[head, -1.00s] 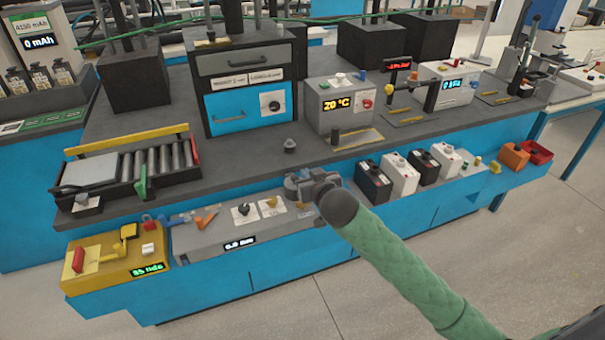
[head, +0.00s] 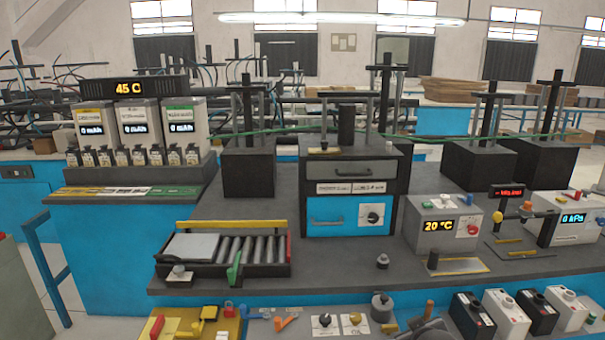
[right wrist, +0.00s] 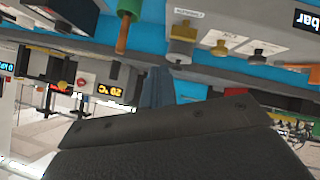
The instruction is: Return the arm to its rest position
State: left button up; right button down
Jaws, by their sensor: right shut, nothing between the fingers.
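My right gripper (head: 425,328) shows only in part at the bottom edge of the head view, beside the grey panel with knobs. In the right wrist view my right gripper (right wrist: 157,88) shows as narrow bluish-grey fingers past a large dark housing. It is shut and holds nothing. The wrist picture is upside down, and the housing covers much of it. My left gripper is in neither view.
A grey panel (head: 290,326) with knobs runs along the bench front. A grey round knob (head: 382,306) stands close to my right gripper. Black and white battery boxes (head: 505,312) stand to its right. A roller tray (head: 222,268) and blue-drawer cabinet (head: 348,216) stand behind.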

jog(key=s+a+f+g+y, duration=0.1)
jog(key=s+a+f+g, duration=0.2)
jog(key=s+f, duration=0.5)
jog(key=s+a+f+m+g+y, duration=0.1)
jog(key=s+a+f+g, duration=0.2)
jog(key=s+f, duration=0.5)
jog(key=s+a+f+g+y, duration=0.1)
jog(key=s+a+f+g, duration=0.2)
jog(key=s, duration=1.5)
notch_tip(320, 180, down, 5)
jog(key=shift+s+a+f+m, duration=0.15)
jog(key=shift+a+m, duration=0.25)
jog(key=shift+a, duration=0.85)
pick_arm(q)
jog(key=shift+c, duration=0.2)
